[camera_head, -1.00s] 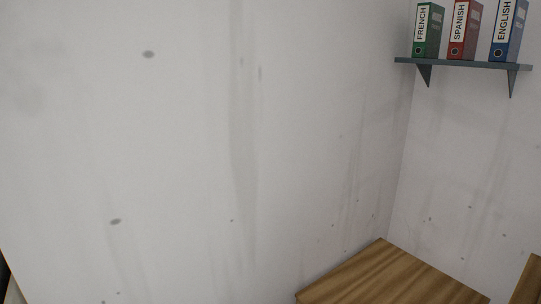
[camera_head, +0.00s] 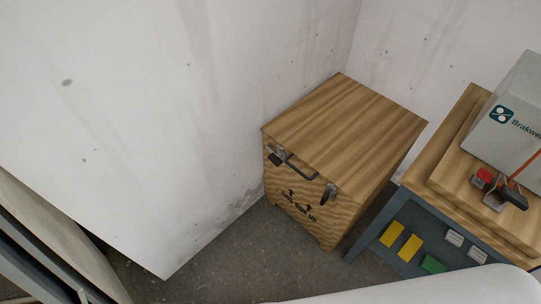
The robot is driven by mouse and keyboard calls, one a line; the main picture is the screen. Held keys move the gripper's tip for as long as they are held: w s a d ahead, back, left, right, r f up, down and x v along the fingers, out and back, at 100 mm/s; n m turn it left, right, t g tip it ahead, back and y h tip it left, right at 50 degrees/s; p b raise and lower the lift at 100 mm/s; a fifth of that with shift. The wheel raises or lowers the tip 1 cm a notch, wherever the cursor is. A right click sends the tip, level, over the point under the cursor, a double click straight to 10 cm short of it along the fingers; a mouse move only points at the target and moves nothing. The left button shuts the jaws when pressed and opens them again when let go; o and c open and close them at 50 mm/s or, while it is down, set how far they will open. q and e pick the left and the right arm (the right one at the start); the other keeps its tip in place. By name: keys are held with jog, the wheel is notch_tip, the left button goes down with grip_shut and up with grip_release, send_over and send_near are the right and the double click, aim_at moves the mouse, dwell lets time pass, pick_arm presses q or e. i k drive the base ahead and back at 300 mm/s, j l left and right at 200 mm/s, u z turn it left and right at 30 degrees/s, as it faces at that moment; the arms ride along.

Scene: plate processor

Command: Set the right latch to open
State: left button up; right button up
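A wooden crate (camera_head: 345,125) with a striped lid stands on the floor in the corner, in the head view. Its front face carries black "THIS SIDE UP" lettering. The right latch (camera_head: 329,194) is a small grey metal piece at the right of the front, just below the lid edge. The left latch (camera_head: 276,157) is a dark piece near the front's left corner. A dark bar handle (camera_head: 299,168) is between them. The latches are too small to tell whether they are open or shut. The lid looks closed. Neither of my grippers is in view.
A workbench (camera_head: 413,165) stands right of the crate, bearing a grey Brakwell machine (camera_head: 508,128) and a red-and-black lever device (camera_head: 498,190). Yellow boxes (camera_head: 391,234) and a green box (camera_head: 432,264) lie beneath. Pale panels (camera_head: 45,235) stand at left. Floor (camera_head: 225,255) before the crate is clear.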

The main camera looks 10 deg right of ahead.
aim_at(329, 194)
jog(key=k+z, duration=0.2)
jog(key=z, duration=0.6)
